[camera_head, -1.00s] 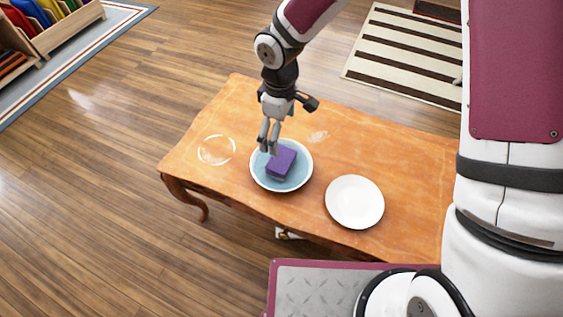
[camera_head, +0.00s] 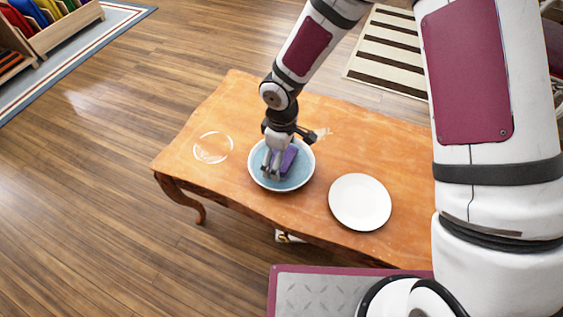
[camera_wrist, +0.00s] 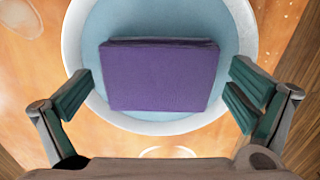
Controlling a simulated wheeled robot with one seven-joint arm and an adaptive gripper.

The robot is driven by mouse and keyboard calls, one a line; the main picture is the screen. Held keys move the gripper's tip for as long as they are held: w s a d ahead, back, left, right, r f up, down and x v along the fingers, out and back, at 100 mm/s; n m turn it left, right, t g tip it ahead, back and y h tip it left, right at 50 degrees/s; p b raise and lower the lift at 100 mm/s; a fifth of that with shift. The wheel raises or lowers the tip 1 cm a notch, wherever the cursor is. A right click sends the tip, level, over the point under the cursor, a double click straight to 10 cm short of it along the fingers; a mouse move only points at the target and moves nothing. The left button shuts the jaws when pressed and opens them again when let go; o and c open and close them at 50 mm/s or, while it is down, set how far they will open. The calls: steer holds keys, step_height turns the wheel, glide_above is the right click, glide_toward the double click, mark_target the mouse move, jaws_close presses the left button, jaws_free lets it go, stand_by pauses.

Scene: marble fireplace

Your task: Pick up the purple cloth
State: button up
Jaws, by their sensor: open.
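The purple cloth (camera_wrist: 160,76) is a folded, thick block lying in a blue bowl with a white rim (camera_wrist: 236,95). In the head view the cloth (camera_head: 290,158) is partly hidden behind my gripper (camera_head: 272,176), and the bowl (camera_head: 298,180) stands on the wooden table. In the wrist view my gripper (camera_wrist: 160,98) is open, with one finger on each side of the cloth and a gap to it on both sides. The fingers are over the bowl's rim area. Whether the fingertips touch the bowl cannot be told.
A white plate (camera_head: 360,202) lies on the orange wooden table (camera_head: 345,145) to the right of the bowl. A clear round glass dish or ring mark (camera_head: 212,147) is to the left. Open table surface lies behind the bowl.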

steer(key=c, duration=1.1)
steer(key=shift+r+p, duration=0.35)
steer(key=shift+r, duration=0.15)
steer(key=r, duration=0.1)
steer(key=r+p, duration=0.1)
steer(key=r, duration=0.1)
steer(key=shift+s, duration=0.2)
steer(key=s+d, duration=0.1)
steer(key=s, duration=0.4)
steer(key=s+d, duration=0.2)
steer(key=s, duration=0.3)
steer(key=s+d+r, duration=0.1)
steer(key=s, duration=0.4)
steer(key=shift+d, duration=0.25)
steer(key=o, duration=0.5)
steer(key=c, duration=0.4)
